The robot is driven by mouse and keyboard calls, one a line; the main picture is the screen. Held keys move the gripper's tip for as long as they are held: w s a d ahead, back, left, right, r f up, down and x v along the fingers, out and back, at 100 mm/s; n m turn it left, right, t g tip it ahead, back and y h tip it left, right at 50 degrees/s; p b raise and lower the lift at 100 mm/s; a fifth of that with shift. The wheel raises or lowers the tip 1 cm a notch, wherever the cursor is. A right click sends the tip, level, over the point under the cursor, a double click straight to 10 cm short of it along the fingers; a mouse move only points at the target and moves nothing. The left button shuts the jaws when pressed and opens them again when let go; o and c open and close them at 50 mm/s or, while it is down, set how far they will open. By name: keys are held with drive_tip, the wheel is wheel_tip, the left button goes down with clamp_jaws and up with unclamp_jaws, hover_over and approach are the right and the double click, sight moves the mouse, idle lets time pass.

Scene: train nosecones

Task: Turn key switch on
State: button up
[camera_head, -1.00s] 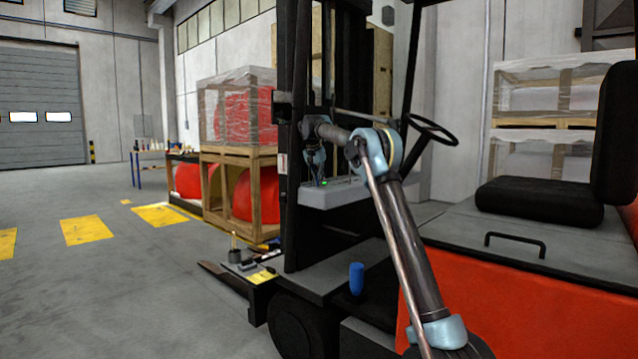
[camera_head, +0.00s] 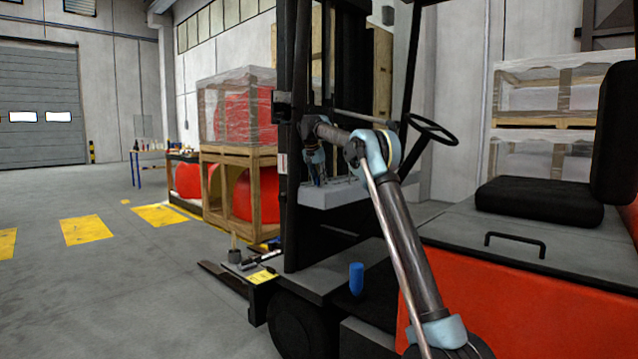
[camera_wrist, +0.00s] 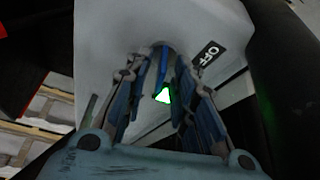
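My gripper (camera_head: 316,176) points down over a grey console (camera_head: 335,195) on the forklift, low on its front. In the wrist view, my gripper's fingers (camera_wrist: 160,72) reach to the white-grey panel (camera_wrist: 110,40) and stand apart, with a gap between them. A slim blue piece (camera_wrist: 163,64) shows between the fingertips; I cannot tell whether it is the key switch or part of a finger. A black label reading OFF (camera_wrist: 208,54) is right of the fingers. The key switch cannot be clearly made out.
The steering wheel (camera_head: 432,130) and seat (camera_head: 540,200) are right of the arm. Black mast posts (camera_head: 295,150) rise beside my gripper. A blue cylinder (camera_head: 356,279) stands on the forklift's step. Wooden crates (camera_head: 240,165) stand behind; the floor at left is clear.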

drive_tip(key=v, duration=1.2)
idle(0.3)
